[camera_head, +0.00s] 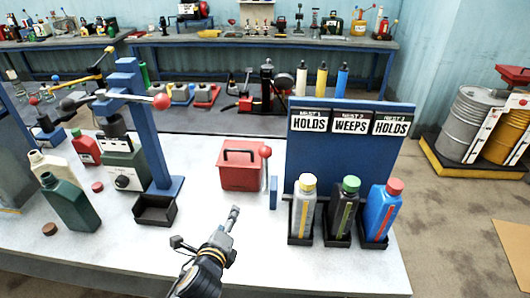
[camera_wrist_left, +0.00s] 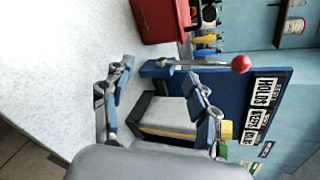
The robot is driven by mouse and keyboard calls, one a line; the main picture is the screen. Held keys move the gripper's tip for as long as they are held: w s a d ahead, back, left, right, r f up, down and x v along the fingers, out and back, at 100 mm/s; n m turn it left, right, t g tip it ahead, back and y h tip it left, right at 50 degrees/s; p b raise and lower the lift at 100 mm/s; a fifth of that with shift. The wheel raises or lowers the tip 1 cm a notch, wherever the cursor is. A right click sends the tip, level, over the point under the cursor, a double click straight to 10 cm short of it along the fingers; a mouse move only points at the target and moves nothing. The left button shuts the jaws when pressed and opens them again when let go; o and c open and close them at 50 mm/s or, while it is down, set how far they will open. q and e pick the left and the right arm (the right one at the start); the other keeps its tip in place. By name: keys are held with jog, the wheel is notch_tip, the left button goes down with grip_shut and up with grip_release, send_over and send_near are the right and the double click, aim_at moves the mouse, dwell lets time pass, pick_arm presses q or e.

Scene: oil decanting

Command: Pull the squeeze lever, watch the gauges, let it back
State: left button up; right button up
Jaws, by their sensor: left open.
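A lever with a red ball knob (camera_head: 265,152) stands upright between a red box and the blue test board (camera_head: 340,172). Its knob also shows in the left wrist view (camera_wrist_left: 240,63). The board bears three plates reading HOLDS (camera_head: 311,123), WEEPS (camera_head: 350,124) and HOLDS (camera_head: 390,125). No dial or needle can be made out on them. My left gripper (camera_head: 207,228) is open and empty, in front of the red box and apart from the lever. In the left wrist view its fingers (camera_wrist_left: 160,75) are spread, with the knob beyond them to the right. My right gripper is out of view.
The red box (camera_head: 241,171) is close to the lever. A grey bottle (camera_head: 303,211), a black bottle (camera_head: 344,208) and a blue bottle (camera_head: 382,212) stand in holders before the board. A blue press (camera_head: 140,130) and a green bottle (camera_head: 70,205) are left. White table is clear around my gripper.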

aim_at(263, 156)
pick_arm(q)
jog(key=w+d+r+m+t+h, duration=0.35)
jog(key=d+r+m, duration=0.25)
jog(key=r+m, duration=0.5)
jog(key=shift+m, duration=0.3)
jog(key=x, duration=0.4)
jog(key=p+x, duration=0.1)
jog(key=x, duration=0.4)
jog(key=p+x, duration=0.1)
jog(key=x, duration=0.4)
jog(key=shift+w+a+f, duration=0.15)
jog(key=shift+a+f, duration=0.1)
jog(key=shift+f, duration=0.15)
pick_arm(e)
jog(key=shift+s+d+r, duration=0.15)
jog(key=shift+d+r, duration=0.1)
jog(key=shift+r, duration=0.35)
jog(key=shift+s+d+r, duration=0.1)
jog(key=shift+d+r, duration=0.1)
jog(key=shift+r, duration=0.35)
pick_arm(q)
grip_shut()
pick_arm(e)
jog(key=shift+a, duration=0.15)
